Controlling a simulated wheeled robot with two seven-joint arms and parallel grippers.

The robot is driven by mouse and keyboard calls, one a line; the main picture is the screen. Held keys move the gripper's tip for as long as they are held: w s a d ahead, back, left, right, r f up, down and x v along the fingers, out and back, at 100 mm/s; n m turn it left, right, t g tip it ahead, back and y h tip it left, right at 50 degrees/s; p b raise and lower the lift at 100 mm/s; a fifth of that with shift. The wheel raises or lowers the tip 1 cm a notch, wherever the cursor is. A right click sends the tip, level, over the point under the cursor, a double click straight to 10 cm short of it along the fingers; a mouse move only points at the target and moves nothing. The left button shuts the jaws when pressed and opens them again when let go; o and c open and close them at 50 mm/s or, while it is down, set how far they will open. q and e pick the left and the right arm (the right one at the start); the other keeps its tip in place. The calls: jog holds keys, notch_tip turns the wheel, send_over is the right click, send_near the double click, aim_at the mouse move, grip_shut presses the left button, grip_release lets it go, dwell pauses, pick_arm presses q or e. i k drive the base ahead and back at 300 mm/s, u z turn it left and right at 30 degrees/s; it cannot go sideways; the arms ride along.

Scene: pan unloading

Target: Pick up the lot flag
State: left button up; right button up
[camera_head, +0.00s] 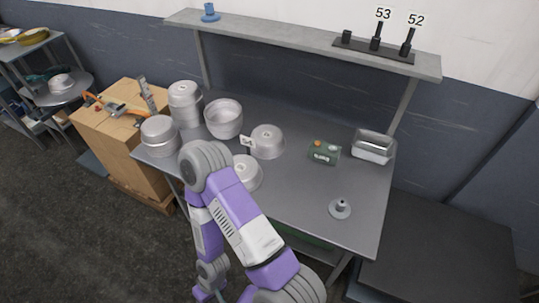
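Two numbered flags stand upright in a black holder (372,48) on the upper shelf: flag 53 (383,14) and flag 52 (415,19). Left of them is a short black block in the same holder. A small white card (247,141) with unreadable marking shows among the pans on the table; I cannot tell whether it stands or rests on a pan. One of my purple and grey arms is folded in front of the table, its bend hiding part of the near pans. Neither gripper is in view.
The grey table (290,205) holds stacked round pans (185,103), a rectangular pan (374,146), a green device (324,152) and a grey knobbed disc (340,208). The shelf (270,33) overhangs the back. A tool-topped wooden box (137,156) stands left. The table's front right is mostly clear.

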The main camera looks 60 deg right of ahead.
aim_at(250, 143)
jog(key=z, duration=1.15)
